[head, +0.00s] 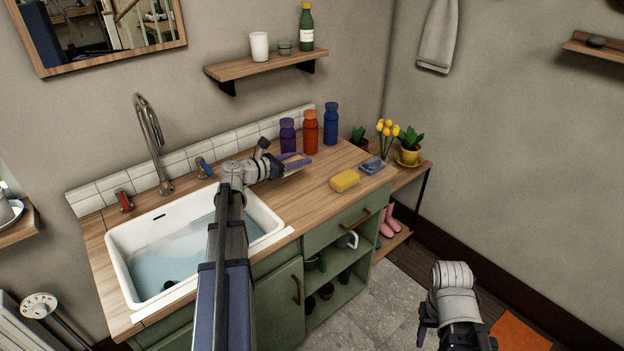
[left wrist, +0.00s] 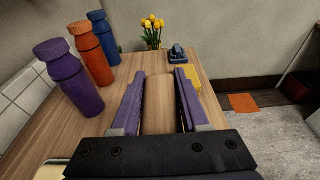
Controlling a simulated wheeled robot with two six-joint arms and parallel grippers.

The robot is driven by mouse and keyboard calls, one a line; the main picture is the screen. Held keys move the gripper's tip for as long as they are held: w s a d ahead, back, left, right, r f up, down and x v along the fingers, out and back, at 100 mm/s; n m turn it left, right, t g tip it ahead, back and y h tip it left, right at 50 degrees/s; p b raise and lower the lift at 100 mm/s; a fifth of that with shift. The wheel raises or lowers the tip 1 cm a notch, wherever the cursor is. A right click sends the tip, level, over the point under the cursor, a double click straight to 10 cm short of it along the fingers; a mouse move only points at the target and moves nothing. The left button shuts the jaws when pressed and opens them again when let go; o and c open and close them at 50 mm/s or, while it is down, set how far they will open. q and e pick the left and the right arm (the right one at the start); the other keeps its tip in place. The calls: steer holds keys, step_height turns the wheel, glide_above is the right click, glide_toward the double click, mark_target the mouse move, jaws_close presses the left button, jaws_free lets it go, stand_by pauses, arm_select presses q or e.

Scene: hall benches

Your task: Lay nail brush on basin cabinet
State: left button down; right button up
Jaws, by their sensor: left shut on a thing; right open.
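The basin cabinet (head: 325,200) is green with a wooden top and a white sink on its left side. My left gripper (head: 296,166) is over the wooden top, right of the sink and in front of the bottles. In the left wrist view its purple fingers are shut on a wood-coloured block, the nail brush (left wrist: 158,104). The brush blends with the wooden top, and I cannot tell whether it touches it. Its underside is hidden. My right gripper (head: 455,336) is open at the bottom right, over the floor and away from the cabinet.
Purple (head: 288,136), orange (head: 310,132) and blue (head: 331,124) bottles stand along the back of the top. A yellow sponge (head: 344,181) and a blue item (head: 372,166) lie at its right. Bare wood lies between the gripper and the sponge. Potted plants (head: 409,148) stand beyond.

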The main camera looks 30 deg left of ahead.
mark_target(300, 194)
arm_select(q)
steer(key=shift+f+b, duration=4.95)
steer(key=shift+f, duration=0.15)
steer(key=shift+f, duration=0.1)
steer(key=shift+f, duration=0.15)
steer(key=shift+c, duration=2)
jaws_free()
steer(key=shift+r, duration=0.3)
steer(key=p+v, duration=0.2)
steer(key=v, duration=1)
steer(key=shift+d, duration=0.1)
